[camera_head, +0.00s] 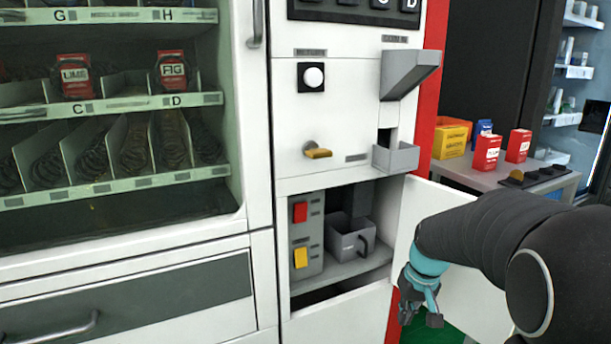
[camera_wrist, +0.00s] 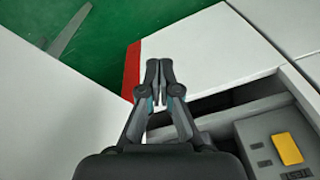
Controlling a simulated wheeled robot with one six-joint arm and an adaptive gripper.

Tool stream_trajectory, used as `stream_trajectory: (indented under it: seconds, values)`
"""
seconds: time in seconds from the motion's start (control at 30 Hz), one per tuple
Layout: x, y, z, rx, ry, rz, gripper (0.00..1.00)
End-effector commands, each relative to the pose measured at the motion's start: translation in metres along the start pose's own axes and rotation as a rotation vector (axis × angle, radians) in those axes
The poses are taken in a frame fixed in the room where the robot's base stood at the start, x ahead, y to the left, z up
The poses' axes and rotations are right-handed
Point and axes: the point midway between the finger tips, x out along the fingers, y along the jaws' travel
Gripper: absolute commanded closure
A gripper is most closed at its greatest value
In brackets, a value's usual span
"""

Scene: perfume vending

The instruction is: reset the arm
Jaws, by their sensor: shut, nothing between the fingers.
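My arm comes in from the right of the head view and bends down. My gripper (camera_head: 421,318) hangs in front of the open white door, to the right of the machine's lower compartment. In the wrist view my gripper (camera_wrist: 159,64) is shut, with its fingertips together and nothing between them. The tips sit over the white panel edge with the red strip (camera_wrist: 132,70). The gripper looks apart from the machine in the head view.
The vending machine's open compartment holds a grey cup-like container (camera_head: 347,240), a red button (camera_head: 300,212) and a yellow button (camera_head: 300,257). The open door (camera_head: 456,210) stands close to my gripper. A side table (camera_head: 560,182) carries red boxes.

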Motion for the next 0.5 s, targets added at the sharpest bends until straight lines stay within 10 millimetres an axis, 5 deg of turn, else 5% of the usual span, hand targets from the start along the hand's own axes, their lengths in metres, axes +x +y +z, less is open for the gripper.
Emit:
stream_trajectory:
  seconds: [0.5]
  values:
    - [-0.081,-0.048,0.131,0.119,0.098,0.074,1.00]
